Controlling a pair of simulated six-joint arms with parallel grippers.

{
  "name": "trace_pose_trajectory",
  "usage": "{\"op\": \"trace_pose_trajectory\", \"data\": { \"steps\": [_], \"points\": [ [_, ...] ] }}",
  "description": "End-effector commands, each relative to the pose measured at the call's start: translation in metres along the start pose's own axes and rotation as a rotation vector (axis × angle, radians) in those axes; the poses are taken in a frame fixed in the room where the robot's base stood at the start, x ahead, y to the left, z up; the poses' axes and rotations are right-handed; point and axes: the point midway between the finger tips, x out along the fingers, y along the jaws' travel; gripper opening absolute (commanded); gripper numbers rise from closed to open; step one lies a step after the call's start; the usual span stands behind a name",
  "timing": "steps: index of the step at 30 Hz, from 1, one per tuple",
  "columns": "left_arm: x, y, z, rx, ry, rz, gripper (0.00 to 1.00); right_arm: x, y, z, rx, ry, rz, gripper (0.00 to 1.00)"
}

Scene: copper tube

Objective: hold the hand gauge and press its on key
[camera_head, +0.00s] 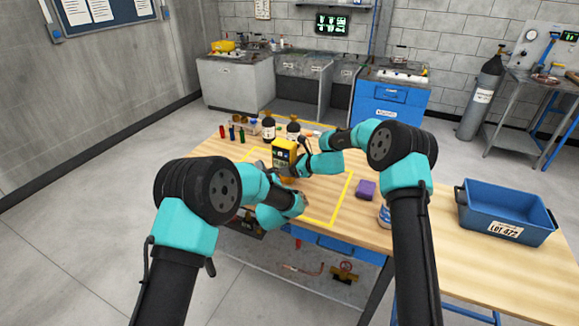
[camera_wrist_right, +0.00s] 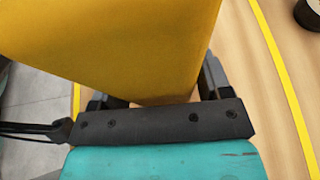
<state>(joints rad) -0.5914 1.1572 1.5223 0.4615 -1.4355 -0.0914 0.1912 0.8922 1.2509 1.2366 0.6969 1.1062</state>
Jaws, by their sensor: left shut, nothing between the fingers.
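The hand gauge (camera_head: 284,152) is a yellow box-shaped device with a dark display near its top. It is held upright above the middle of the table, with its face towards the head camera. My right gripper (camera_head: 289,171) is closed on its lower part. In the right wrist view the gauge's yellow body (camera_wrist_right: 130,45) fills the space between the two dark fingers. My left gripper (camera_head: 302,201) is shut and empty, below and a little right of the gauge, apart from it. The on key is too small to make out.
Brown bottles (camera_head: 269,127) and small coloured vials (camera_head: 232,132) stand behind the gauge. A purple block (camera_head: 366,189) and a small blue-and-white container (camera_head: 384,214) are to the right. A blue bin (camera_head: 508,207) stands at the right. Yellow tape (camera_head: 343,199) marks the work area.

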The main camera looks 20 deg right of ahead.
Motion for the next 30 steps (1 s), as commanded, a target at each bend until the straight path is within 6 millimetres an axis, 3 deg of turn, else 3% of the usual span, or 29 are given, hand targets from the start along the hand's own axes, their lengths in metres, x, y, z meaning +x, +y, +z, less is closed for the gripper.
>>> {"op": "trace_pose_trajectory", "data": {
  "steps": [4, 17, 30],
  "points": [
    [0.0, 0.0, 0.0, 0.0, 0.0, 0.0, 0.0, 0.0, 0.0, 0.002, -0.001, -0.002, -0.001, 0.85],
    [0.0, 0.0, 0.0, 0.0, 0.0, 0.0, 0.0, -0.012, -0.001, 0.003, -0.002, -0.004, -0.002, 0.85],
    [0.0, 0.0, 0.0, 0.0, 0.0, 0.0, 0.0, -0.087, -0.001, 0.003, -0.002, -0.003, -0.003, 0.85]
  ]
}}
